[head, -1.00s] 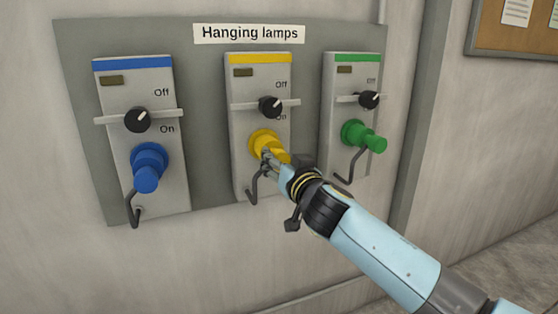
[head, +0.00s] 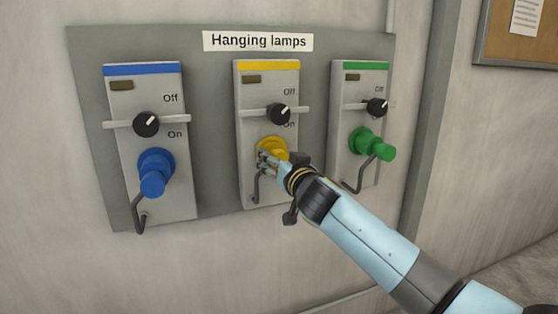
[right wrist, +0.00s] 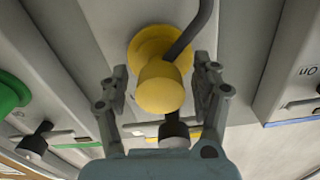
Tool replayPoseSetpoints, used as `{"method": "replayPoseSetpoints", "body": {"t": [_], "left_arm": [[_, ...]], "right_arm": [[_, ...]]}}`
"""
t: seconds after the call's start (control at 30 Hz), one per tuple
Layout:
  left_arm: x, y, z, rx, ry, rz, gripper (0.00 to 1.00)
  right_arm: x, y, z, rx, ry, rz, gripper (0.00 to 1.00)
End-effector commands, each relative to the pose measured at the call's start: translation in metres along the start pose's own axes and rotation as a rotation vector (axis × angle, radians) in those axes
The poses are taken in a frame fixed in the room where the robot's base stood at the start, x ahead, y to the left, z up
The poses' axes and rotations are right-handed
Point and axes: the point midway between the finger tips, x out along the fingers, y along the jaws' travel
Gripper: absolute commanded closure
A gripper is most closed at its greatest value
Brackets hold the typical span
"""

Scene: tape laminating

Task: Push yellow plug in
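The yellow plug (head: 272,147) sits at the yellow socket on the middle switch box; my right gripper partly covers it. In the right wrist view the yellow plug (right wrist: 160,88) points toward the camera, its round end in front of a wider yellow ring (right wrist: 150,42). My right gripper (head: 268,158) is at the plug. Its two fingers (right wrist: 161,84) stand open on either side of the plug, with a visible gap on each side. How deep the plug sits is hard to tell. My left gripper is not in view.
A blue plug (head: 153,172) is on the left box and a green plug (head: 372,145) on the right box. Black knobs (head: 279,113) and projecting bars sit above the plugs. The wall below the panel is clear.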

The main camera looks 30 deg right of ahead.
Motion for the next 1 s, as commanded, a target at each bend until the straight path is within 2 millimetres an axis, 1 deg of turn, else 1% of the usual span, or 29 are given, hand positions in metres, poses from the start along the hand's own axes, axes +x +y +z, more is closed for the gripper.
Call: {"method": "replayPoseSetpoints", "body": {"t": [0.17,0.27,0.37,0.6,0.7,0.83,1.0], "left_arm": [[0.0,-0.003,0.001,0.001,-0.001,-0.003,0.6],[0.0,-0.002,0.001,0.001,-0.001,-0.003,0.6],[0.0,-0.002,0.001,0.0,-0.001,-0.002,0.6],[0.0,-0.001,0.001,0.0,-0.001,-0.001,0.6],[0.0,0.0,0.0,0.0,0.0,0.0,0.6],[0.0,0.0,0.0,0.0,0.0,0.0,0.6],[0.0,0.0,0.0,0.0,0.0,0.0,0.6]], "right_arm": [[-0.001,0.0,0.001,0.0,-0.001,0.0,0.35],[-0.007,0.0,0.001,0.0,-0.001,-0.001,0.35],[-0.023,0.0,0.002,0.0,-0.001,-0.001,0.35],[-0.077,0.0,0.002,0.0,-0.003,-0.001,0.35],[-0.096,0.0,0.001,0.0,-0.002,-0.001,0.35],[-0.113,0.0,0.001,-0.001,-0.001,-0.001,0.35],[-0.12,0.0,0.0,0.001,0.0,-0.001,0.35]]}}
